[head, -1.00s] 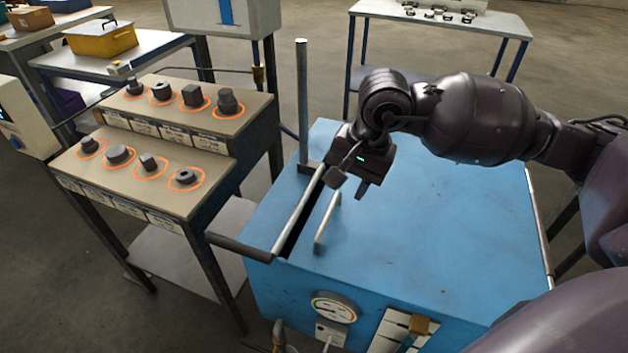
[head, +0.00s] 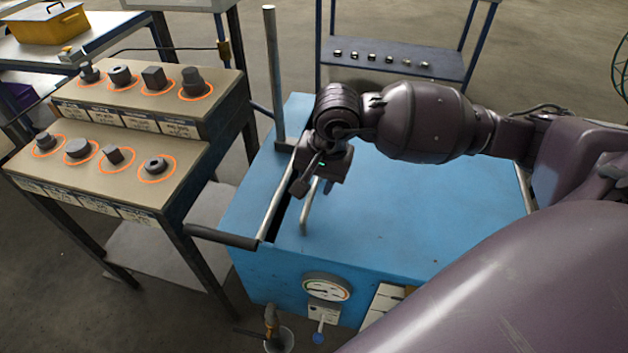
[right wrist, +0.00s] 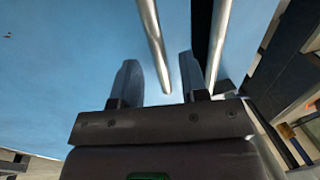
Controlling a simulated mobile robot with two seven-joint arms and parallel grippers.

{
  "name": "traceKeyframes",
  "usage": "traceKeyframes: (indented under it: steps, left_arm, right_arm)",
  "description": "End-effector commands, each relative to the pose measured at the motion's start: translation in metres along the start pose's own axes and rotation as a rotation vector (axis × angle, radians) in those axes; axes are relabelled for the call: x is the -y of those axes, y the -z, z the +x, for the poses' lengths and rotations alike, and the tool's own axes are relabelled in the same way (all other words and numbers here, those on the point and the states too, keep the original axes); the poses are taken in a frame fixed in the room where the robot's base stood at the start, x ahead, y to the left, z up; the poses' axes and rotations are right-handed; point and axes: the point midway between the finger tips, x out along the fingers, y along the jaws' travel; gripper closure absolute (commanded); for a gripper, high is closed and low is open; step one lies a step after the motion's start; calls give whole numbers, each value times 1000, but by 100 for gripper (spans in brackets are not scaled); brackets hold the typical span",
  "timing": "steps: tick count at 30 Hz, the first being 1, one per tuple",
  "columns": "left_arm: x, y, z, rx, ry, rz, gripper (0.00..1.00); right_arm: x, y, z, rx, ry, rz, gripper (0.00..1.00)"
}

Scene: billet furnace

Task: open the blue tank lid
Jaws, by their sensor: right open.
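The blue tank (head: 262,283) stands in front of me, with its flat blue lid (head: 420,215) lying level on top. A thin metal lid handle (head: 305,214) stands near the lid's left edge, beside a dark slot. My right gripper (head: 314,187) is open and empty over the handle's far end, fingers pointing down. In the right wrist view, the handle bar (right wrist: 152,40) appears between the two spread fingers (right wrist: 160,85). Whether the fingers touch it cannot be told. My left gripper is not in view.
A metal rail (head: 275,205) runs along the slot, left of the handle; it also shows in the right wrist view (right wrist: 219,40). A stepped panel (head: 120,150) with several knobs is at the left.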

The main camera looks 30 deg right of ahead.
Motion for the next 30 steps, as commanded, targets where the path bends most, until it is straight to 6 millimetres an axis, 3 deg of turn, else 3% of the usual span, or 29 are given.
traceKeyframes:
  steps: [12, 20, 30]
  left_arm:
    - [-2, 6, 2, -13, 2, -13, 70]
    - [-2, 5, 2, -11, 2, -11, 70]
    - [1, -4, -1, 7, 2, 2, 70]
  right_arm:
    - [0, 0, 7, -1, 0, 0, 60]
    - [0, 0, 7, -1, 0, 0, 98]
    - [1, 1, 6, -1, 3, 0, 100]
